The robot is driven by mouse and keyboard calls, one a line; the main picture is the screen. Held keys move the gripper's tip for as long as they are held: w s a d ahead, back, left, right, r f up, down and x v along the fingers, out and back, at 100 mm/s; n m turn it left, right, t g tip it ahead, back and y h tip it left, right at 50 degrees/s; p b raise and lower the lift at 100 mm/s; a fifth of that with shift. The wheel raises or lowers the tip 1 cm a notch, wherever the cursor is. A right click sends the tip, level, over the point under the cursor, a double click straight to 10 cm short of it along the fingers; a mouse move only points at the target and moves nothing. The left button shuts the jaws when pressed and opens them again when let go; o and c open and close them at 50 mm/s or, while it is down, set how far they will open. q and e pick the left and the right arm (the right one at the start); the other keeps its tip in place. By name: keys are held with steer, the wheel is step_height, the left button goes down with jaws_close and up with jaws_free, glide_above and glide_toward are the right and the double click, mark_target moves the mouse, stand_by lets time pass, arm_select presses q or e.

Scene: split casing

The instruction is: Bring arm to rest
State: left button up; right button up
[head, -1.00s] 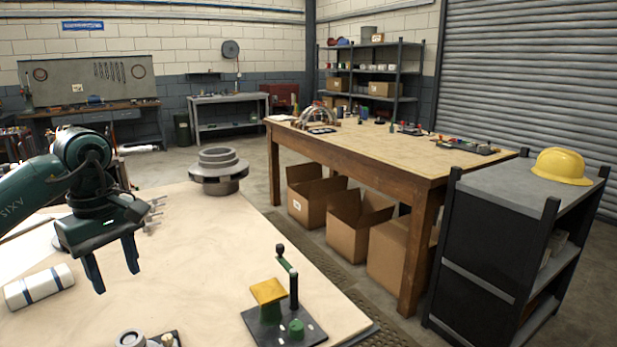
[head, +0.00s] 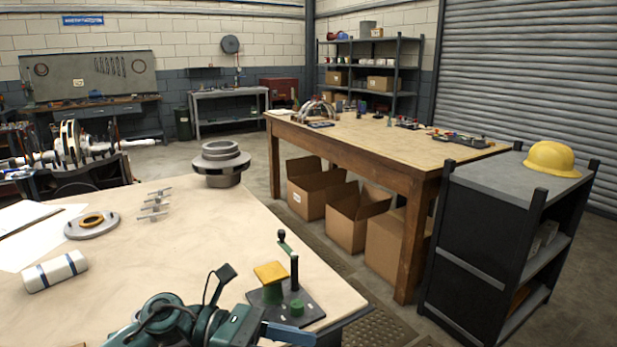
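My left gripper (head: 295,334) is low at the bottom edge of the head view, over the near part of the bench and pointing right. Its dark green arm folds in beside it from the left. A blue finger shows, but the second finger cannot be told apart, so whether it is open or shut is unclear. I see nothing held in it. It lies just in front of a dark base plate (head: 313,312) with a yellow pad (head: 271,271) and a green lever; I cannot tell if they touch. My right gripper is out of view.
On the pale bench (head: 180,245) stand a grey flanged part (head: 221,165), a disc with an orange ring (head: 91,224), small metal pieces (head: 155,204) and a white roll (head: 55,271). A wooden table (head: 400,150) and a dark shelf cart (head: 480,240) stand to the right.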

arm_select(q)
steer(key=a+f+m+t+y, duration=0.35)
steer(key=m+t, duration=0.25)
steer(key=m, duration=0.5)
steer(key=a+f+m+t+y+p, duration=0.15)
steer(key=f+m+t, duration=0.25)
steer(key=m+t, duration=0.5)
steer(key=a+f+m+t+y, duration=0.3)
steer(key=f+m+t+y, duration=0.1)
steer(key=m, duration=0.9)
steer(key=s+a+f+n+g+y, duration=0.4)
steer(key=s+f+n+g, duration=0.2)
steer(key=s+f+n, duration=0.3)
step_height(320, 180, down, 4)
steer(key=shift+s+a+f+n, duration=0.15)
steer(key=shift+s+n, duration=0.25)
steer(key=shift+s, duration=0.8)
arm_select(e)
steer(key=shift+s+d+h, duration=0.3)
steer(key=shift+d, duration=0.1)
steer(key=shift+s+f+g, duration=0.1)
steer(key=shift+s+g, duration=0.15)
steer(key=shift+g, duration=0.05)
